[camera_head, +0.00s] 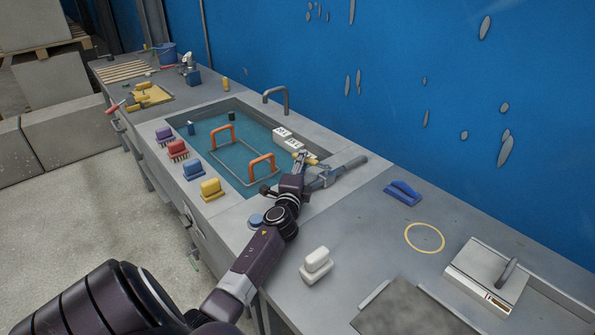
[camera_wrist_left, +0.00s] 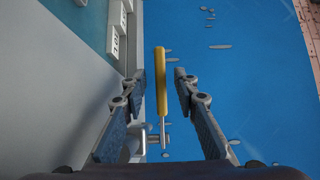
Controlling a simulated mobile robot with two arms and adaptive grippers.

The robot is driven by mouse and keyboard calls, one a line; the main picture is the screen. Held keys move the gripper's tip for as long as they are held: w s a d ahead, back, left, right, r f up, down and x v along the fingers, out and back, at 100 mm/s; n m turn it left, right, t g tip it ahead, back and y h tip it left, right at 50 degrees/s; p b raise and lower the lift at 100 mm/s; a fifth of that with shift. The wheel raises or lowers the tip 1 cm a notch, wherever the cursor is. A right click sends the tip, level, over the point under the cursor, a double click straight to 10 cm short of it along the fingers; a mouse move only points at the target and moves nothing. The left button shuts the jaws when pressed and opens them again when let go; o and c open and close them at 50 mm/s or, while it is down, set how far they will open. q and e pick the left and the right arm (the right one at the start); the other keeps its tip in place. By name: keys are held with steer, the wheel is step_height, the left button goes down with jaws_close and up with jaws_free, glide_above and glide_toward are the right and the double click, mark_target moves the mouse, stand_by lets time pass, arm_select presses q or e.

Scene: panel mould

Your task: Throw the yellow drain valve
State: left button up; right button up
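The yellow drain valve handle (camera_wrist_left: 160,82) stands upright in the left wrist view, with a grey stem and metal fitting below it. It lies between the two fingers of my left gripper (camera_wrist_left: 159,90). The fingers are open, with a visible gap on each side of the handle. My right gripper is not in view.
White labelled blocks (camera_head: 283,134) line the sink's far edge near a grey tap (camera_head: 277,97). Coloured brushes line the near rim. A blue-handled tool (camera_head: 402,192) lies right on the counter.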

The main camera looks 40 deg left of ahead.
arm_select(q)
steer(key=v, duration=0.9)
steer(key=shift+s+d, duration=0.15)
steer(key=shift+s, duration=0.15)
steer(key=shift+c, duration=0.5)
